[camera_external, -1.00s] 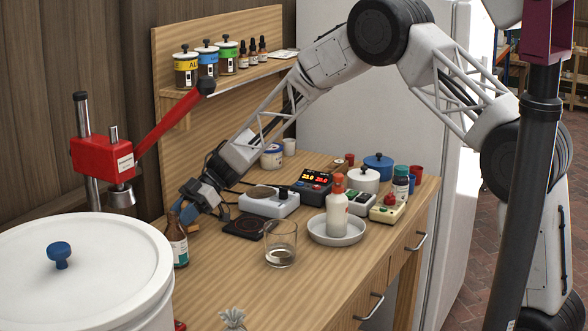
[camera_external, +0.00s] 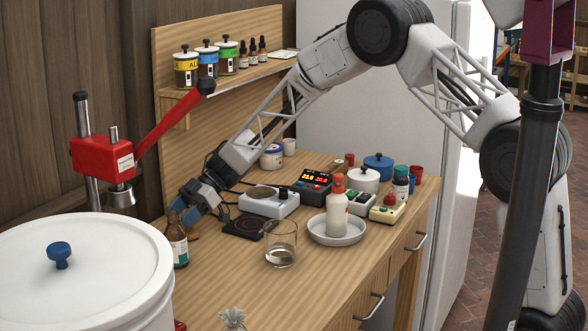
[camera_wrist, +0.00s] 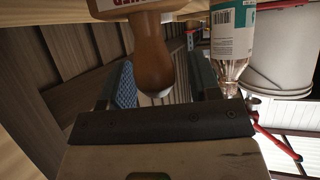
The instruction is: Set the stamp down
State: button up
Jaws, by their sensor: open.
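The stamp shows in the wrist view, with a brown wooden handle (camera_wrist: 152,55) and a pale block with red lettering at the top edge. The handle end lies between the two fingers of my gripper (camera_wrist: 165,82), with gaps beside it. The fingers are open and do not grip it. In the external view my gripper (camera_external: 190,214) is low at the back left of the wooden bench (camera_external: 225,285). The stamp is mostly hidden there by the fingers and the bottle.
A brown labelled bottle (camera_external: 177,243) stands close beside my gripper; it also shows in the wrist view (camera_wrist: 232,40). A large white lidded pot (camera_external: 110,270) and a red press (camera_external: 103,158) are at left. A black pad (camera_external: 243,227) and glass beaker (camera_external: 281,246) stand to the right.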

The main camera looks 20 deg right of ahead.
jog(key=shift+s+d+f, duration=0.15)
jog(key=shift+s+f, duration=0.1)
jog(key=shift+f, duration=0.5)
jog(key=shift+r, duration=0.25)
jog(key=shift+w+d+r, duration=0.15)
jog(key=shift+r, duration=0.1)
jog(key=r+v, duration=0.1)
jog(key=v, duration=1.1)
jog(key=shift+a, duration=0.3)
jog(key=shift+w, duration=0.1)
